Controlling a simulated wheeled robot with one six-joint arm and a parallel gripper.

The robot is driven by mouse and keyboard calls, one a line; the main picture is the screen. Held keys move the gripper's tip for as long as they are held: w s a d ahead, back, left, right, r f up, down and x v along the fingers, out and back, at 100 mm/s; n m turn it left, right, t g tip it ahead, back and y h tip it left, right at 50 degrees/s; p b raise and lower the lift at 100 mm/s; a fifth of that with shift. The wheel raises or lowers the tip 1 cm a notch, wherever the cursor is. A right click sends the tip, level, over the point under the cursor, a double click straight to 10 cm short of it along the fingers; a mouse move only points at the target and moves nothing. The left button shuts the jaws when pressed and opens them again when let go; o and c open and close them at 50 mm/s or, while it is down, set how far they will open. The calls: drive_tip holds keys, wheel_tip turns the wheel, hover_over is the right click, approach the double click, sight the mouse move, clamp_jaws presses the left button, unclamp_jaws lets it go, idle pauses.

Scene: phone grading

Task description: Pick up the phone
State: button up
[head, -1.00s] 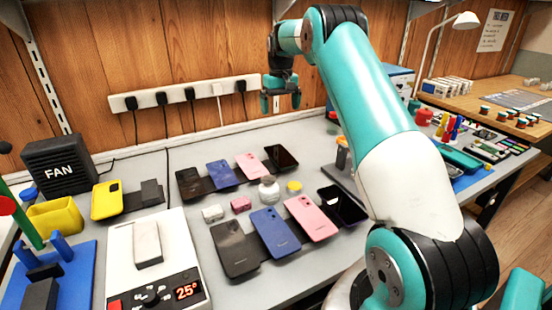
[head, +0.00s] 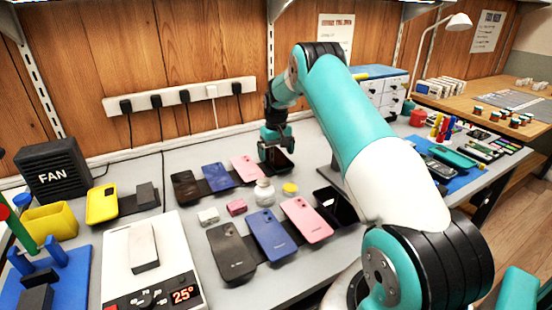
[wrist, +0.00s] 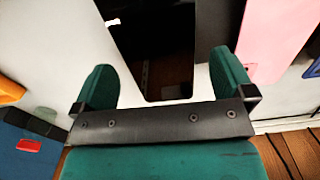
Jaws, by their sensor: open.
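Several phones lie on the grey bench in two rows. My open gripper (head: 277,151) is low over the dark phone (head: 283,161) at the right end of the back row and hides part of it. In the wrist view this glossy black phone (wrist: 155,45) lies screen up, its near end between the two green fingers of my gripper (wrist: 165,82). I cannot tell whether the fingers touch it. Beside it lies a pink phone (head: 247,169), which also shows in the wrist view (wrist: 275,40). The task does not say which phone.
A front row holds black (head: 231,252), blue (head: 273,234), pink (head: 307,220) and dark (head: 337,206) phones. A white jar (head: 264,192) and yellow lid (head: 290,189) stand between the rows. A power strip (head: 185,97) runs along the wall behind. A drawer unit (head: 383,98) stands right.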

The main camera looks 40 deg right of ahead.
drive_tip(key=shift+f, duration=0.4)
drive_tip(key=c, duration=1)
drive_tip(key=shift+r, duration=0.15)
